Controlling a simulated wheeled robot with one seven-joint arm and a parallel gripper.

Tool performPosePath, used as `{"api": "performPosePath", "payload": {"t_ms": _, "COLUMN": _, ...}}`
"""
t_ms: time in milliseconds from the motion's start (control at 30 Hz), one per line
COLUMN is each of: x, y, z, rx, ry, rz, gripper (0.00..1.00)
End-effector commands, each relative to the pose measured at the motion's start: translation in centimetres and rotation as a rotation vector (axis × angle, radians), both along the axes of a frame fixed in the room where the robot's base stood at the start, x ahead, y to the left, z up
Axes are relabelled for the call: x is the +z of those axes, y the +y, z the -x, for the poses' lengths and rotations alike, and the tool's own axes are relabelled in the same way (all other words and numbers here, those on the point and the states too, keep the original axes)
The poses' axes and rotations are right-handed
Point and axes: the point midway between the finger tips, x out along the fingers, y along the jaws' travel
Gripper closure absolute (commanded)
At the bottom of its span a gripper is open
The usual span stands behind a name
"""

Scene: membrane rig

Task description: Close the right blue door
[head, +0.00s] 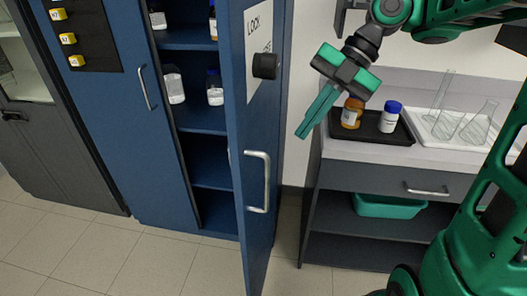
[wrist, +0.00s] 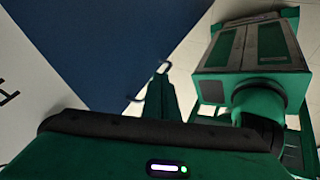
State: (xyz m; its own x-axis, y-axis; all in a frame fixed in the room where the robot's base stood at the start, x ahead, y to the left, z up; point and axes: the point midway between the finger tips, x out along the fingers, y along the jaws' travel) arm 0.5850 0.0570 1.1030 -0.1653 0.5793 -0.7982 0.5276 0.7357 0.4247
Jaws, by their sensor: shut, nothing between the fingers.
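The right blue door (head: 255,130) of the blue cabinet stands open in the head view, swung out toward me. It carries a silver bar handle (head: 262,182), a dark round knob (head: 265,66) and a white sign. My gripper (head: 303,133) is shut and empty, to the right of the door and apart from it in the picture, fingers pointing down and left. In the wrist view the blue door (wrist: 110,50) fills the upper left, with its handle (wrist: 163,68) near my green fingertips (wrist: 160,82). Whether they touch is unclear.
The left blue door (head: 115,110) is shut. Bottles (head: 174,86) stand on the cabinet shelves (head: 205,120). To the right, a counter (head: 345,150) holds a black tray (head: 395,134) with two bottles and a white tray (head: 430,130) with glassware. Tiled floor (head: 130,262) is clear in front.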

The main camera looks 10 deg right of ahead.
Motion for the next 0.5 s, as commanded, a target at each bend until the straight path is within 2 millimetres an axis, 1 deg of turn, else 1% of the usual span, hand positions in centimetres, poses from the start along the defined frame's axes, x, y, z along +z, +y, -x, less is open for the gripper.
{"api": "performPosePath", "payload": {"t_ms": 267, "x": -0.6, "y": 0.5, "z": 0.3, "rx": 0.004, "ry": 0.0, "rz": -0.001, "gripper": 1.0}}
{"api": "performPosePath", "payload": {"t_ms": 500, "x": -4.4, "y": 3.2, "z": 1.1, "rx": 0.001, "ry": 0.003, "rz": -0.001, "gripper": 1.0}}
